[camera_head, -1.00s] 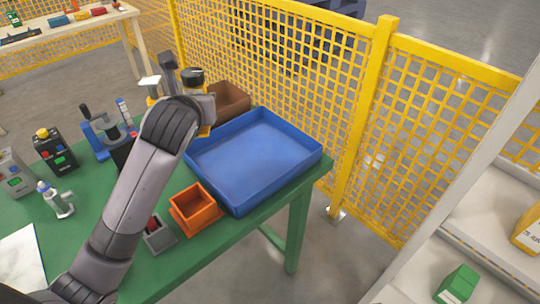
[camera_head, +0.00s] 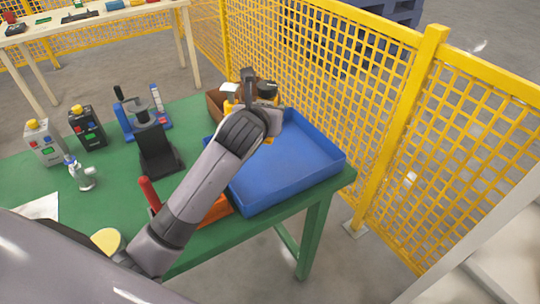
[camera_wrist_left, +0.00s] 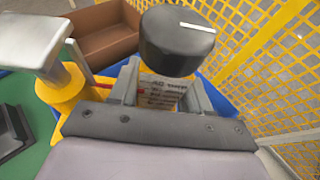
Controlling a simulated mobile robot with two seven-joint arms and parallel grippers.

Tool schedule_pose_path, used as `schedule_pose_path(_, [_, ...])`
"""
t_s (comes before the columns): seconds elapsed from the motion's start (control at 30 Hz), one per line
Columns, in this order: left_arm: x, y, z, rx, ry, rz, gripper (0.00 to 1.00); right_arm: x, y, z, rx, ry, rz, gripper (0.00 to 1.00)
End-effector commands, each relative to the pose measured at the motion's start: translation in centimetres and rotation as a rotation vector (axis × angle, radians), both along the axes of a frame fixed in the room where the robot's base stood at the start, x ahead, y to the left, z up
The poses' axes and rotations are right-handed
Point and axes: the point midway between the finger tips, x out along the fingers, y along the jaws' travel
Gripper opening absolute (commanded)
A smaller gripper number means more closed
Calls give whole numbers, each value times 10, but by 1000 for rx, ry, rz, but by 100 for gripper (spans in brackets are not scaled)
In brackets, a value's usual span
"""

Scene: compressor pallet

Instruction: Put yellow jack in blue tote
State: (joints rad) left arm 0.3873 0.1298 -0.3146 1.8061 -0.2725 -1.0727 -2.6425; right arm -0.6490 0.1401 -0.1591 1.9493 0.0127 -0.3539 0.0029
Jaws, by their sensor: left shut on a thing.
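The yellow jack (camera_head: 230,105) has a pale top plate and a black knob. My left gripper (camera_head: 257,98) is shut on it near the far left corner of the blue tote (camera_head: 318,178). In the left wrist view the jack (camera_wrist_left: 62,92) shows its plate and yellow body at left, and its black knob above the fingers. A printed label shows between the fingertips (camera_wrist_left: 160,92). The gripper and wrist hide much of the jack in the head view. Whether its base touches anything cannot be told. The visible tote floor is empty. My right gripper is not in view.
A brown bin (camera_head: 216,104) stands beyond the tote, by the yellow mesh fence (camera_head: 385,110).

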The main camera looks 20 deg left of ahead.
Motion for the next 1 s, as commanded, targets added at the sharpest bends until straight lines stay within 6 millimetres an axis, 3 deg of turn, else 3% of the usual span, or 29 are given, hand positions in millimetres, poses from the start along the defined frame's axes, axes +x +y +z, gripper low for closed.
schedule_pose_path(0.1, [0, 0, -33, -1, 0, 0, 0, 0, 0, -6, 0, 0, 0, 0])
schedule_pose_path(0.3, [0, -1, -74, -2, -4, 0, 0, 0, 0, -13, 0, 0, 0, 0])
schedule_pose_path(0.57, [1, 0, -96, 0, -6, -1, 0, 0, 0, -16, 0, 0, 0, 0])
schedule_pose_path(0.8, [1, -1, -130, -1, -6, 0, 0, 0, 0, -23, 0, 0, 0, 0])
schedule_pose_path(1.0, [1, 0, -133, 2, -9, -1, 0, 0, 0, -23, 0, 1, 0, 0])
